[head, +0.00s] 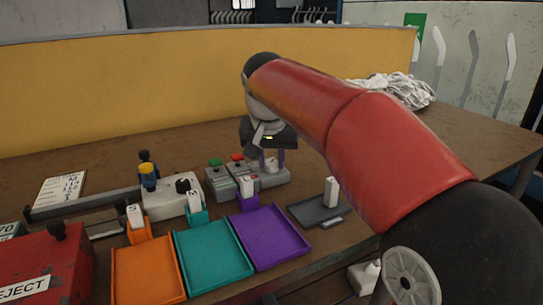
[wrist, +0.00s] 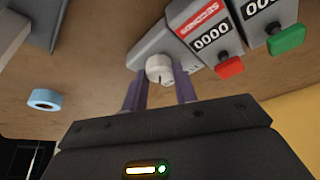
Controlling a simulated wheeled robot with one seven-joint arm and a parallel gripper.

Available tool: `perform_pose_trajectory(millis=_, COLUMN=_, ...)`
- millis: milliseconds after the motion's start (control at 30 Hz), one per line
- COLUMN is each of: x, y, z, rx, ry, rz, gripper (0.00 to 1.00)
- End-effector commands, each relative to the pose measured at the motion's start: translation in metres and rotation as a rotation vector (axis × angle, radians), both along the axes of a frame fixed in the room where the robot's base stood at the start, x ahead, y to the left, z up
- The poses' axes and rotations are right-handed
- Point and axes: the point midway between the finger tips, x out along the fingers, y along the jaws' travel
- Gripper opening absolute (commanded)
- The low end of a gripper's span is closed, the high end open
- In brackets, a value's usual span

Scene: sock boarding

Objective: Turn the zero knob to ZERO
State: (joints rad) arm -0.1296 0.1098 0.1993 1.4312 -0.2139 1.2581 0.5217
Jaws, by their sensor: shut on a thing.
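The zero knob (wrist: 159,69) is a small round white knob on the end of a pale grey housing (wrist: 150,45) in the wrist view. My gripper (wrist: 160,86) has its two purple-grey fingers on either side of the knob and is shut on it. A small dark mark shows on the knob, but I cannot read which setting it points to. In the head view the knob (head: 271,164) shows pale between the fingers of my gripper (head: 272,159), beside the counters; my arm comes in from the right.
Counters with a red button (wrist: 229,67) and a green button (wrist: 286,38) stand close beside the knob. Orange (head: 148,272), teal (head: 213,252) and purple (head: 268,238) trays lie in front. A dark plate (head: 306,213) bears a white block (head: 331,191). A blue ring (wrist: 44,99) lies nearby.

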Motion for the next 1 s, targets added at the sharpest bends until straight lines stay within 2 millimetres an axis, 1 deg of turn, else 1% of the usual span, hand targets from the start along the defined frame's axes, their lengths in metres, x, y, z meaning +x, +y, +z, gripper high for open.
perform_pose_trajectory(millis=467, x=0.0001, y=0.0002, z=0.0004, rx=0.001, ry=0.000, rz=-0.015, gripper=0.06)
perform_pose_trajectory(millis=500, x=0.0001, y=0.0002, z=0.0004, rx=0.001, ry=0.000, rz=-0.015, gripper=0.31)
perform_pose_trajectory(millis=633, x=0.0001, y=0.0002, z=0.0004, rx=0.000, ry=0.000, rz=-0.014, gripper=0.48)
perform_pose_trajectory(millis=667, x=0.0001, y=0.0002, z=0.0003, rx=0.000, ry=0.000, rz=-0.014, gripper=0.50)
perform_pose_trajectory(millis=900, x=0.0000, y=0.0002, z=0.0004, rx=0.000, ry=0.000, rz=-0.013, gripper=0.50)
perform_pose_trajectory(millis=1000, x=-0.0016, y=0.0007, z=0.0052, rx=0.001, ry=-0.001, rz=-0.013, gripper=0.50)
